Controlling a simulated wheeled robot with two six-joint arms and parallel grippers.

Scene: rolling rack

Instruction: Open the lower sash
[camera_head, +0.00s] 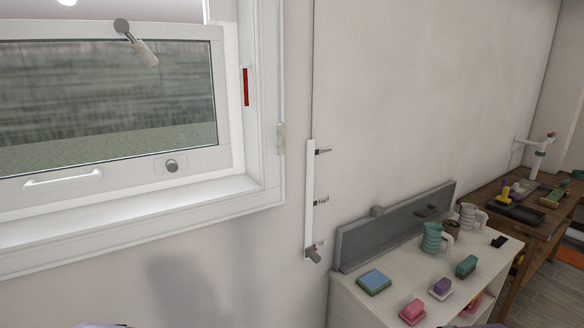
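The lower sash (120,172) is a white-framed glass pane in the window at the left. A white bar handle (62,179) and a round grey knob (172,166) sit on its bottom rail. A grey lever-like latch (138,45) sits at its top rail, pointing down to the right. A red strip (245,87) shows on the right jamb. Neither gripper shows; only slivers of my own body appear at the bottom edge.
A white cabinet (385,305) stands at the lower right with a grey back panel (395,226), a teal jug (432,238), a blue-green block (374,282) and other small items. A wooden table (530,232) with tools is beyond it. The wall below the window is clear.

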